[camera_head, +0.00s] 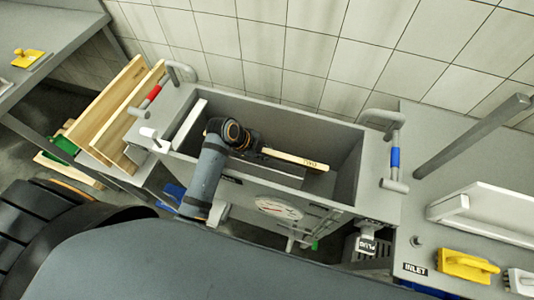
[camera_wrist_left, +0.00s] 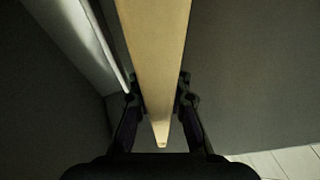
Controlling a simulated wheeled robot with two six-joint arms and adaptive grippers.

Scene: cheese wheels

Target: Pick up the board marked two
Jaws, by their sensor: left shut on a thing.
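A light wooden board (camera_head: 290,158) with a small dark marking near its right end, too small to read surely, is inside the grey tank (camera_head: 345,135), seen along its narrow edge. My left arm reaches over the tank's front wall, and my left gripper (camera_head: 260,151) is shut on the board near its left end. In the left wrist view the board (camera_wrist_left: 157,50) runs between the two fingers of the left gripper (camera_wrist_left: 160,105), with one finger on each side. The board's lower part is hidden. My right gripper is not in view.
Wooden boards (camera_head: 118,108) lean at the tank's left side. A red-gripped handle (camera_head: 151,96) and a blue-gripped handle (camera_head: 395,158) stand at the tank's ends. A white slab (camera_head: 190,125) is inside at the left. A yellow tool (camera_head: 467,265) lies on the right counter.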

